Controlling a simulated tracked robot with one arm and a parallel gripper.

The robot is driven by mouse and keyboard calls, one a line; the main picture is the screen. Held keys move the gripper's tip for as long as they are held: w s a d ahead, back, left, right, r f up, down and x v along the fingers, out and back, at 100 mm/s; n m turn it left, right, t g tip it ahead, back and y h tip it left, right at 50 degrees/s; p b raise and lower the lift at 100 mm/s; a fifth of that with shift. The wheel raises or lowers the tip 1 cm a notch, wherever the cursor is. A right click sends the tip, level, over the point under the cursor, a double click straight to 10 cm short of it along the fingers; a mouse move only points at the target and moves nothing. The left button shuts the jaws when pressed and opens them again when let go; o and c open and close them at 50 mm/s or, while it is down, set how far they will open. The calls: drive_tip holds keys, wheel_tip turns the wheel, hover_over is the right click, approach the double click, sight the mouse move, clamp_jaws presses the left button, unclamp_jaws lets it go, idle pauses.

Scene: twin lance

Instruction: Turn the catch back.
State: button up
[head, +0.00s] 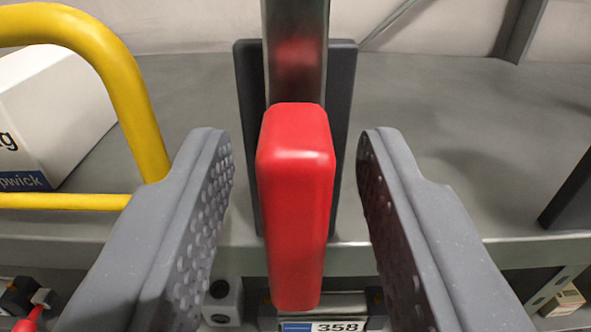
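A red block-shaped handle (294,205), likely the catch, stands in the middle of the head view. It is in front of a metal bar (295,50) and a dark backing plate (343,110). My gripper (295,150) is open, with one grey finger on each side of the red handle. A gap shows between the handle and each finger, so neither appears to touch it. How the handle joins the bar is hidden behind it.
A yellow tubular rail (125,85) curves at the left, near my left finger. A white box (52,115) sits behind it on the grey shelf (430,100). A label reading 358 (337,327) is below the handle. A dark post (568,195) stands at the right.

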clamp_jaws()
drive_tip(key=shift+n+b, duration=0.4)
drive_tip(key=shift+s+n+b, duration=0.1)
drive_tip(key=shift+n+b, duration=0.4)
drive_tip(key=shift+n, duration=0.1)
drive_tip(key=shift+f+n, duration=0.15)
drive_tip(key=shift+n, duration=0.15)
drive_tip(key=shift+n+b, duration=0.3)
drive_tip(key=shift+n, duration=0.2)
drive_tip(key=shift+a+n, duration=0.1)
drive_tip(key=shift+n, duration=0.7)
